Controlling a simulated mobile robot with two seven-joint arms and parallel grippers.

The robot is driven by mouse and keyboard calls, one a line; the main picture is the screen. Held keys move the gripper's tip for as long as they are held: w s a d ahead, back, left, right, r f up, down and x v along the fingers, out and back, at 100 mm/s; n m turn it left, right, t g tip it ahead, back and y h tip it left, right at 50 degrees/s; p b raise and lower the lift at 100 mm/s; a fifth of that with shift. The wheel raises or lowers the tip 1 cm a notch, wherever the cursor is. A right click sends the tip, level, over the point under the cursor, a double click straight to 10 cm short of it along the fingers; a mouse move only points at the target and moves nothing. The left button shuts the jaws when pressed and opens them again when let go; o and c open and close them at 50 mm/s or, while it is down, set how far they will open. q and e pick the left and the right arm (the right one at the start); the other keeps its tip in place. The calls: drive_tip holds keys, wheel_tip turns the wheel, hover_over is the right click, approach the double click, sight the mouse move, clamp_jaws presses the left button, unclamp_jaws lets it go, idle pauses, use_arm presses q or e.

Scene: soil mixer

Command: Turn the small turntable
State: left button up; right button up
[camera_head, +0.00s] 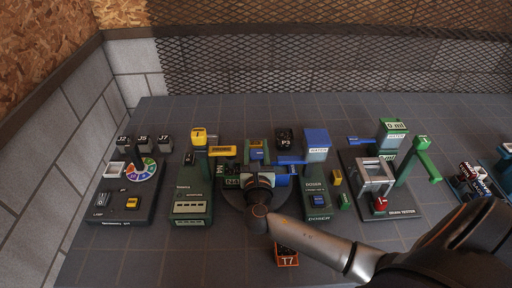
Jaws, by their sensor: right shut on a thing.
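The small turntable (231,196) seems to be the dark round disc in the middle of the bench, mostly hidden under my right arm. Blue parts (291,171) show around it. My right gripper (260,180) points down over the disc, with its wrist covering its fingertips. It is shut on a part there, which seems to belong to the turntable. The held part itself is hidden. My left gripper is not in view.
A panel with a coloured dial (141,170) stands at the left. Green machines flank the middle: a balance (192,205) and a doser (318,207). An orange T7 box (287,258) lies in front. The bench front left is clear.

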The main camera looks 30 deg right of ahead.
clamp_jaws()
idle(0.8)
